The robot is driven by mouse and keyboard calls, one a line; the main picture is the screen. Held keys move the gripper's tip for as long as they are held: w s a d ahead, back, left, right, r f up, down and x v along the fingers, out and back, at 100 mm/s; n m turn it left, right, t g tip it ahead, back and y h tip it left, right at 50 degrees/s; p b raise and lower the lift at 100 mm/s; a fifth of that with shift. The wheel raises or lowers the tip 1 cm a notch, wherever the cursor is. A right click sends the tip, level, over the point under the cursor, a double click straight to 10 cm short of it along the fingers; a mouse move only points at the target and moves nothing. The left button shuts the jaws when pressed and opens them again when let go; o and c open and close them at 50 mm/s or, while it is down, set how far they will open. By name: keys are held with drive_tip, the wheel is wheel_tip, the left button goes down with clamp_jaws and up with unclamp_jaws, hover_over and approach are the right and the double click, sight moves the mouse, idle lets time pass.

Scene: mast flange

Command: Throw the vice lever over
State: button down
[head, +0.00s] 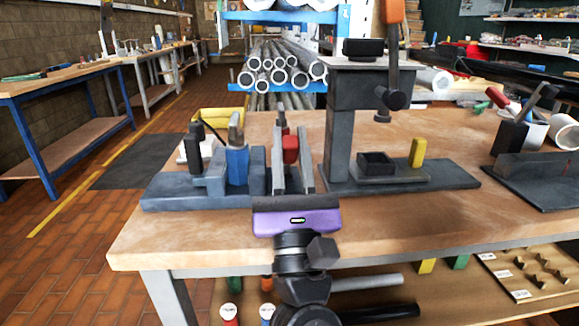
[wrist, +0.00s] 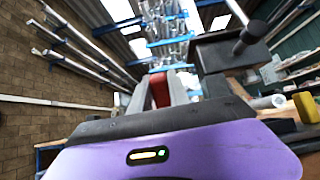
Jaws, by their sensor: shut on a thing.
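The vice (head: 165,190) is a blue-grey block at the left front of the wooden bench. A blue piece (head: 237,165) stands upright between its jaws. A red grip (head: 290,148), apparently the vice lever's, stands at the vice's right end. It also shows in the wrist view (wrist: 158,90). My purple gripper (head: 291,160) points away from me across the bench's front edge. Its grey fingers are shut on the red grip, one on each side. The lower part of the lever is hidden behind my gripper.
A drill press (head: 340,130) stands close on the right, with a dark box (head: 377,163) and a yellow block (head: 417,152) on its base. The bench front (head: 180,240) is clear at left.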

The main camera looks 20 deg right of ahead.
drive_tip(key=shift+s+a+f+t+b, duration=0.1)
drive_tip(key=shift+s+f+t+b, duration=0.2)
drive_tip(key=shift+b, duration=0.95)
drive_tip(key=c, duration=1.2)
unclamp_jaws()
drive_tip(key=shift+c, duration=0.2)
drive_tip(key=shift+f, duration=0.1)
drive_tip(key=b+v, duration=0.2)
drive_tip(key=v, duration=0.5)
drive_tip(key=shift+s+f, duration=0.2)
drive_tip(key=shift+s, duration=0.05)
drive_tip(key=shift+a, duration=0.1)
